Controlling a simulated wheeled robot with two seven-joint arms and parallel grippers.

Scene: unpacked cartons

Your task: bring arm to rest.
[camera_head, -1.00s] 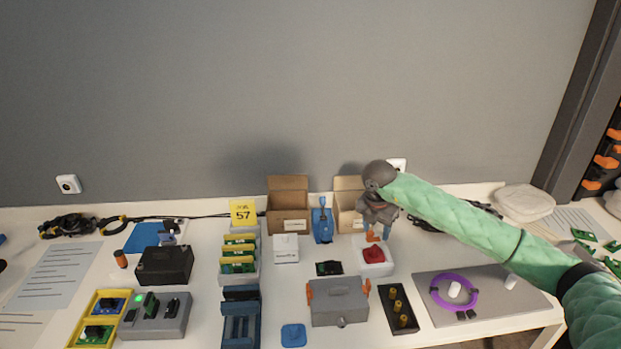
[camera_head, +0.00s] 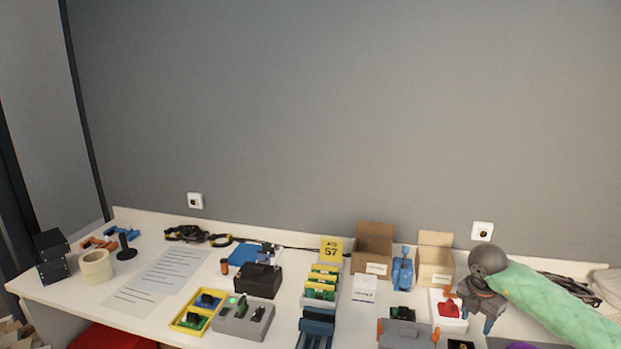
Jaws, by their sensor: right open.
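My right arm, in a green quilted sleeve, comes in from the right edge. Its grey gripper (camera_head: 474,317) points down over the right part of the table, just right of the red button (camera_head: 448,309) on its white box. The jaws are apart, and I see nothing held between them. Whether the fingertips touch the table is unclear. My left gripper is not in view.
Two open cartons (camera_head: 372,252) (camera_head: 436,258) stand behind the gripper against the wall. A grey toolbox (camera_head: 404,334) lies in front to the left. A black case (camera_head: 258,281), green boards (camera_head: 321,284) and a tape roll (camera_head: 96,267) stand farther left. Bare wall fills the upper view.

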